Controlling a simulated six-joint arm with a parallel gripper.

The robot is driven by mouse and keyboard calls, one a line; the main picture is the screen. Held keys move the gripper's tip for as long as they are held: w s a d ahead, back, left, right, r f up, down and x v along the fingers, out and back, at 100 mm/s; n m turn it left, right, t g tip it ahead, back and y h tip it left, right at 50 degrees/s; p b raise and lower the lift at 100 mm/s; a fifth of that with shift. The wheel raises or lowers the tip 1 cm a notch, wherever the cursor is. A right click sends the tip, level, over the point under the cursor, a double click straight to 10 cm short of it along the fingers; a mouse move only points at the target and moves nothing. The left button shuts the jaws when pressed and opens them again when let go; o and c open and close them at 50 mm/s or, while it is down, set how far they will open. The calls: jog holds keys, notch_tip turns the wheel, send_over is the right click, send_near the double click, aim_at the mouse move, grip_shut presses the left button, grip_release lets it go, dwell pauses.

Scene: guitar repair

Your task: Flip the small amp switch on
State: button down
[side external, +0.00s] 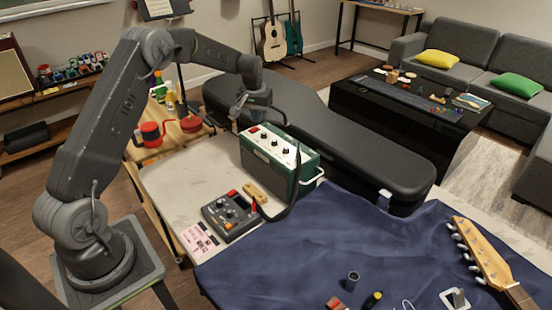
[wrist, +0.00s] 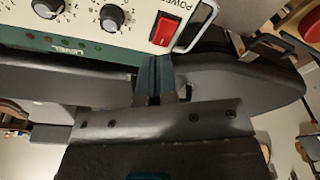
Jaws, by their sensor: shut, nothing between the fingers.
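The small green amp (side external: 275,165) stands upright on the pale bench top, with a white control panel on top. Its red power switch (wrist: 165,29) is at the panel's end, beside the upside-down "POWER" lettering; I cannot tell which way it is set. It also shows small in the side view (side external: 254,130). My gripper (wrist: 153,60) is shut and empty, its fingertips just below the switch in the wrist view. In the side view my gripper (side external: 236,112) hangs beside the panel's switch end. Contact with the amp is not clear.
A grey multi-knob pedal (side external: 231,215) and a wooden block (side external: 255,192) sit in front of the amp. A black guitar case (side external: 350,150) lies behind it. A blue cloth (side external: 310,245) with a guitar headstock (side external: 482,250) covers the right. Red cans (side external: 151,134) stand left.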

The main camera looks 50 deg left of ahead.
jog(key=shift+f, duration=1.05)
dwell(0.4)
jog(key=shift+r, duration=3.55)
